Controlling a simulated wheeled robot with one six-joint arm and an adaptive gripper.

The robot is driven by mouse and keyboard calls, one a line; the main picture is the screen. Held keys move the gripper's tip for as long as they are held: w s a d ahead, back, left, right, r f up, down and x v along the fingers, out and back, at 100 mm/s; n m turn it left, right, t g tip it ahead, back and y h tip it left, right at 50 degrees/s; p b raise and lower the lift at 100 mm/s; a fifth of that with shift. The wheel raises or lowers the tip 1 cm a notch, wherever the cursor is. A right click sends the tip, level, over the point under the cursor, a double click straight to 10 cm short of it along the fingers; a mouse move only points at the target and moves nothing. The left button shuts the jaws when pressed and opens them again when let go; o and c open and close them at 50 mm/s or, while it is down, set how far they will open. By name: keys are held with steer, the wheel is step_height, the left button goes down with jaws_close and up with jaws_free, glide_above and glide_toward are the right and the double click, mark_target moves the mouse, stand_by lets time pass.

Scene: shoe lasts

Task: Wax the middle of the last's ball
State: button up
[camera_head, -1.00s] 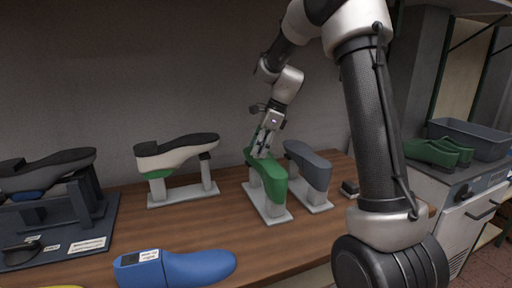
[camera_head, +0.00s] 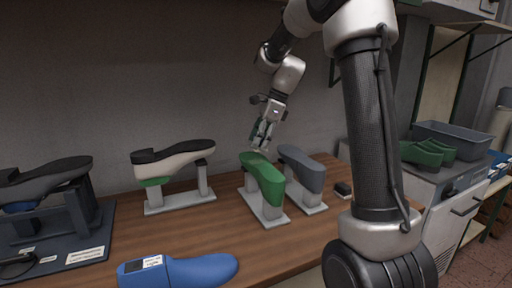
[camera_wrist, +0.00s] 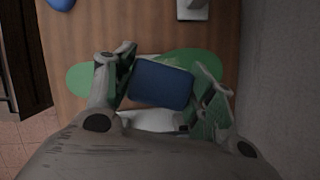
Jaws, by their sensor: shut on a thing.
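A green last (camera_head: 262,178) lies sole up on a pale stand (camera_head: 262,212) in the middle of the bench. Its two ends show on either side of my gripper in the wrist view (camera_wrist: 82,80). My gripper (camera_head: 262,141) is just above the far end of the green last in the head view. In the wrist view my gripper (camera_wrist: 160,88) is shut on a dark blue block (camera_wrist: 160,83), which hides the middle of the last. The block is hard to make out in the head view. I cannot tell whether any wax is on the last.
A grey last (camera_head: 304,170) on a stand is close on the right. A white-and-black shoe (camera_head: 174,162) on a stand is to the left. A blue last (camera_head: 195,270) lies near the front, with bare bench (camera_head: 190,232) behind it. A small dark block (camera_head: 343,188) is at right.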

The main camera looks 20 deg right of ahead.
steer(key=shift+r, duration=1.15)
